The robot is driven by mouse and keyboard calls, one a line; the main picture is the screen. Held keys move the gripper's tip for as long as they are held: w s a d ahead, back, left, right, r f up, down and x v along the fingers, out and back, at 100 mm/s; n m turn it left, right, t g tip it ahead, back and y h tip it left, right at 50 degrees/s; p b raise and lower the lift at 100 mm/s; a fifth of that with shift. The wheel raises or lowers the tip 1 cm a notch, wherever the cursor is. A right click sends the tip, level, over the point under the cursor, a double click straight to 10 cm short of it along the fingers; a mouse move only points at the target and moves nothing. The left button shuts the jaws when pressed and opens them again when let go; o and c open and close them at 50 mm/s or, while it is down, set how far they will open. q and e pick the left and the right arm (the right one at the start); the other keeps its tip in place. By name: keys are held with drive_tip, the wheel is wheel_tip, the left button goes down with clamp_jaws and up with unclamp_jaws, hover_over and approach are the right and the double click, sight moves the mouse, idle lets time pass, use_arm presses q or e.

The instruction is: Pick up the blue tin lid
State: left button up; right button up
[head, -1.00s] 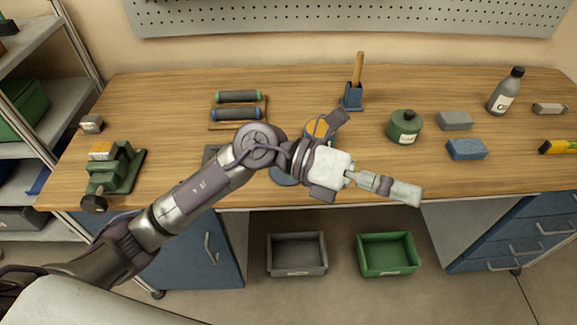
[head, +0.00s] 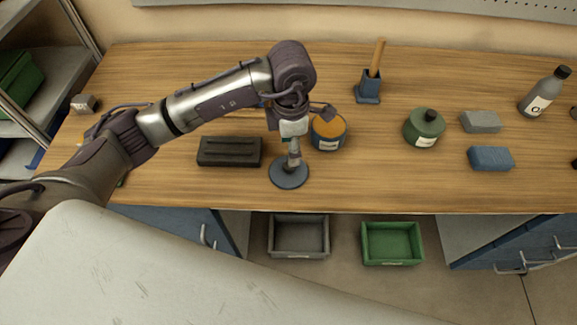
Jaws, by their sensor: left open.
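The blue tin lid (head: 280,177) is a flat round disc lying on the workbench near its front edge. My left gripper (head: 293,163) points down over the lid, with its open fingers at or just above the middle of it. The fingers hide part of the lid, and I cannot tell whether they touch it. An open tin (head: 329,140) with an orange top surface stands just behind and right of the lid, close to the gripper. My right gripper is not in view.
A dark block (head: 229,151) lies left of the lid. A green canister (head: 424,130), a blue block (head: 491,158) and a grey block (head: 480,122) are to the right. A blue holder (head: 369,88) stands behind. Grey (head: 299,252) and green (head: 391,258) bins sit below the bench.

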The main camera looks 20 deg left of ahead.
sight(287, 165)
use_arm(q)
wheel_tip(287, 165, down, 2)
drive_tip(key=shift+w+f+p, duration=0.1)
drive_tip(key=shift+p, duration=0.25)
drive_tip(key=f+p, duration=0.1)
drive_tip(key=s+f, duration=0.1)
drive_tip(key=f, duration=0.1)
drive_tip(key=shift+a+f+p, duration=0.15)
drive_tip(key=shift+f+p, duration=0.1)
drive_tip(key=shift+p, duration=0.15)
drive_tip(key=shift+f, duration=0.35)
drive_tip(key=shift+w+f, duration=0.1)
drive_tip(key=shift+f, duration=0.15)
drive_tip(key=c, duration=0.7)
clamp_jaws()
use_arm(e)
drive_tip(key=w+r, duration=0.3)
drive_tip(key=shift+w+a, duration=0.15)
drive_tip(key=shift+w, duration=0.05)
use_arm(q)
drive_tip(key=shift+r, duration=0.1)
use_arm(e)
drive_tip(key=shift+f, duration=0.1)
